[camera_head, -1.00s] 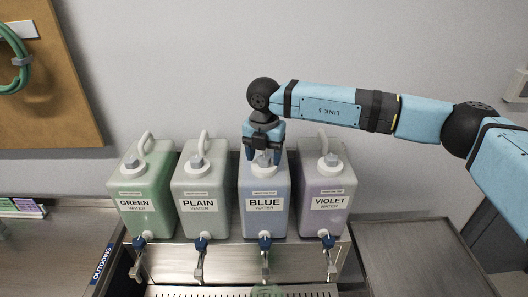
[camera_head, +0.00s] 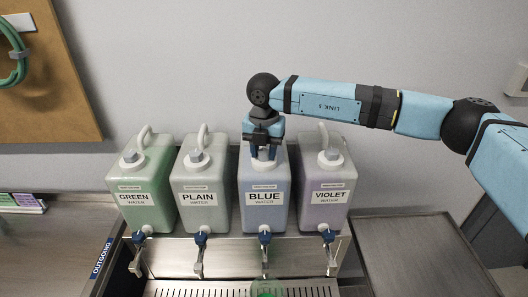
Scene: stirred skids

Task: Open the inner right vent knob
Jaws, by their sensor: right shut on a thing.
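Four jugs stand in a row on a metal stand. The blue-water jug (camera_head: 264,205) is third from the left, and its white cap (camera_head: 263,164) shows at the top. My right gripper (camera_head: 263,154) points down over this jug and is shut on the vent knob on its cap; the fingers mostly hide the knob. My left gripper is not in the view.
The plain-water jug (camera_head: 198,203) and green-water jug (camera_head: 141,198) stand to the left, close together. Taps with blue knobs line the stand's front (camera_head: 290,257). A green-tinted vessel (camera_head: 264,288) sits below the blue tap. A bare metal surface (camera_head: 420,260) lies at right.

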